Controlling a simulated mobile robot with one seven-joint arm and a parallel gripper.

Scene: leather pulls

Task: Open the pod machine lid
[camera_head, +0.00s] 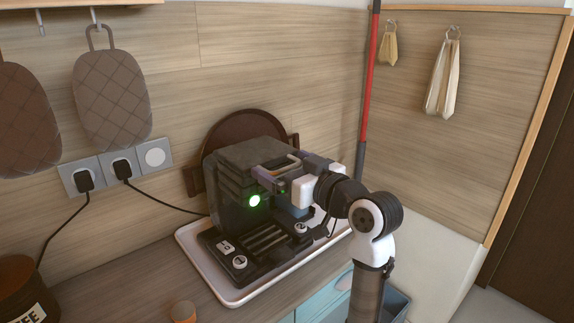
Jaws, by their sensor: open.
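The dark pod machine (226,199) stands on a pale tray on the counter, with a lit green light on its front. Its lid (258,155) is the blocky top part and looks closed. A light-coloured handle (281,166) shows at the lid's front edge. My gripper (270,176) is at that front edge, reaching in from the right with its fingers open near the handle. Whether the fingers touch the handle cannot be told. My gripper and wrist hide part of the machine's right side.
The tray (194,262) has a raised rim. A brown round board (232,124) leans on the wall behind the machine. Two black plugs sit in the wall sockets (117,163), with cords running down. A dark coffee canister (23,290) and small orange object (183,312) stand at the front left.

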